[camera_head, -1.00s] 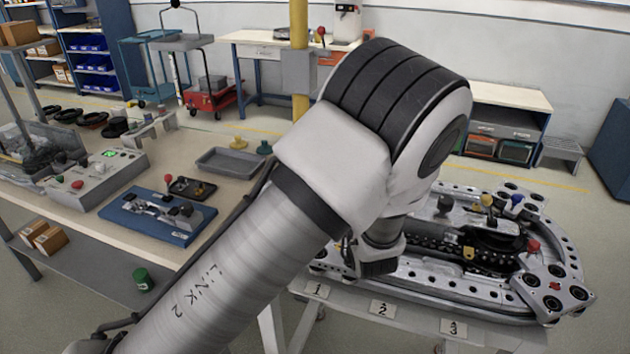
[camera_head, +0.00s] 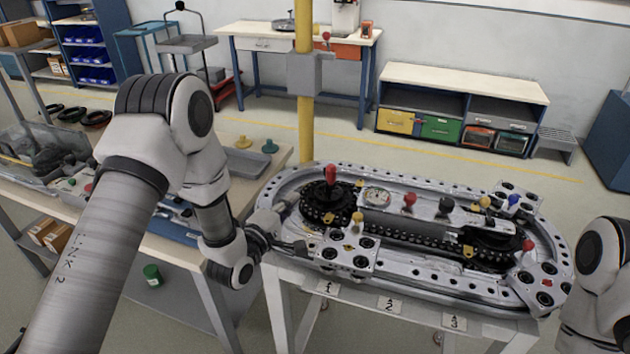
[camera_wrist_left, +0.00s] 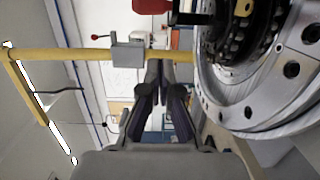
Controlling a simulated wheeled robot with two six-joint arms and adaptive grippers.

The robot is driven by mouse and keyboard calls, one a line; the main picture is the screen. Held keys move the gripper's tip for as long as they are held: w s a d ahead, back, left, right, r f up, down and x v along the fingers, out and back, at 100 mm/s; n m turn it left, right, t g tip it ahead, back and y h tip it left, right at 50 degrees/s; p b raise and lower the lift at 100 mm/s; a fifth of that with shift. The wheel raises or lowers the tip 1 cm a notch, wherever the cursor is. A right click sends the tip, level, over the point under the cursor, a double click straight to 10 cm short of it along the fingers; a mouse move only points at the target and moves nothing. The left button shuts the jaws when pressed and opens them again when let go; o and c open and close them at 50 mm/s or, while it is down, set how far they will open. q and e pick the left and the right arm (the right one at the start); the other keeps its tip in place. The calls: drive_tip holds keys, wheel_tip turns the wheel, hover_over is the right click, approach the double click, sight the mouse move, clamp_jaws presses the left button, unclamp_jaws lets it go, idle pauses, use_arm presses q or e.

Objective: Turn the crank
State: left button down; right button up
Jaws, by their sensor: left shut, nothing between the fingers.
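The crank's red handle (camera_head: 331,174) stands upright over the dark left sprocket (camera_head: 327,200) of the oval ring track (camera_head: 412,283). In the left wrist view a dark red part, likely this handle (camera_wrist_left: 183,12), shows at the top beside the sprocket (camera_wrist_left: 240,30). My left gripper (camera_head: 287,203) is at the track's left end, to the left of the sprocket and apart from the red handle. Its fingers (camera_wrist_left: 158,72) are together in the left wrist view, with nothing between them. Only part of my right arm shows at the right edge; its gripper is out of view.
A plate with rollers (camera_head: 348,252) sits on the track's front left, near my left wrist. Red, black, yellow and blue knobs stand along the track. A yellow post (camera_head: 305,130) rises behind it. A bench (camera_head: 275,160) with trays and a control box lies left.

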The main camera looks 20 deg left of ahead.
sight(329, 180)
use_arm(q)
drive_tip(key=w+d+p, duration=0.3)
drive_tip(key=w+d, duration=0.1)
drive_tip(key=w, duration=0.3)
drive_tip(key=shift+w, duration=0.15)
